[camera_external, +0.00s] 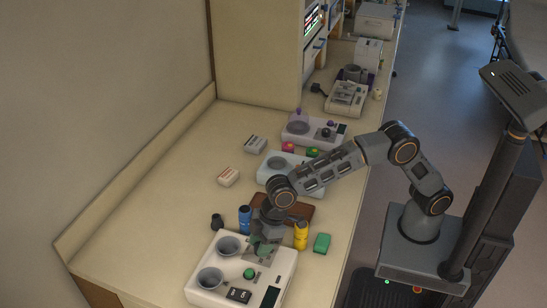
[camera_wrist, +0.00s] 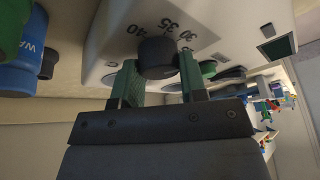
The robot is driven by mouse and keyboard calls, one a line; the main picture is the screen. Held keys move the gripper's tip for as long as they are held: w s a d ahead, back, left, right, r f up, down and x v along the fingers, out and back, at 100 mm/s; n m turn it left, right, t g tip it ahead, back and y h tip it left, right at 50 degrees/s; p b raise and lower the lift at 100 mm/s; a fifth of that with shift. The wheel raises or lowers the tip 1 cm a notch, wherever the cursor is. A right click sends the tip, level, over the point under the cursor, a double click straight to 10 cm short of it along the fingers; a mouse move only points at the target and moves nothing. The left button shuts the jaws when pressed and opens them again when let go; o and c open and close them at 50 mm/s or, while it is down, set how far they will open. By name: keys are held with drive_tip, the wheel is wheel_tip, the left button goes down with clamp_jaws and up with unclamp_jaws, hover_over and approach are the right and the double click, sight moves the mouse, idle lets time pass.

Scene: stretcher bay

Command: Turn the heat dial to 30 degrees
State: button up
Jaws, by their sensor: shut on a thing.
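The heat dial is a dark round knob (camera_wrist: 158,55) on the white warmer's panel in the wrist view. The numbers 40, 35 and 30 are printed in an arc around it; no pointer mark on the knob is clear to me. My gripper (camera_wrist: 160,72) has its green fingers on both sides of the knob and is shut on it. In the external view, my gripper (camera_external: 262,248) is down at the back of the white warmer (camera_external: 279,265) with two grey cups, and it hides the dial there.
A blue bottle (camera_external: 245,218) stands left of my gripper and a yellow bottle (camera_external: 300,236) right of it, both close. A green block (camera_external: 322,243) lies farther right. A brown tray (camera_external: 297,210) is behind. The counter's left side is mostly clear.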

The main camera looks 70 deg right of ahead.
drive_tip(key=shift+n, duration=0.5)
drive_tip(key=shift+g, duration=0.3)
drive_tip(key=o, duration=0.9)
drive_tip(key=v, duration=1.3)
drive_tip(key=shift+d+r+b, duration=0.2)
drive_tip(key=shift+r+b, duration=0.15)
drive_tip(key=shift+b, duration=0.1)
drive_tip(key=shift+s, duration=0.15)
